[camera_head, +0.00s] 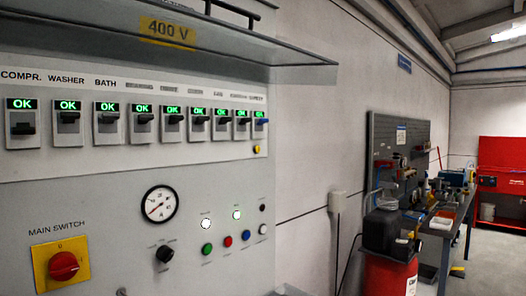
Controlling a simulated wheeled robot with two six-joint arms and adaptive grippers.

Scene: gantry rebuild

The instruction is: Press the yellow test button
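The small round yellow button (257,149) sits on the grey electrical panel in the head view. It is at the right end of the breaker strip, below the last breaker (260,124), which has a blue lever. Nothing covers the button. I cannot tell whether it is pressed in. Neither of my grippers can be made out in this view.
Several breakers show green OK displays. Below are a gauge (160,204), a black knob (165,254), small coloured buttons and lamps, and a red main switch (63,266). A hood (150,35) juts out above. A workbench (447,235) stands right.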

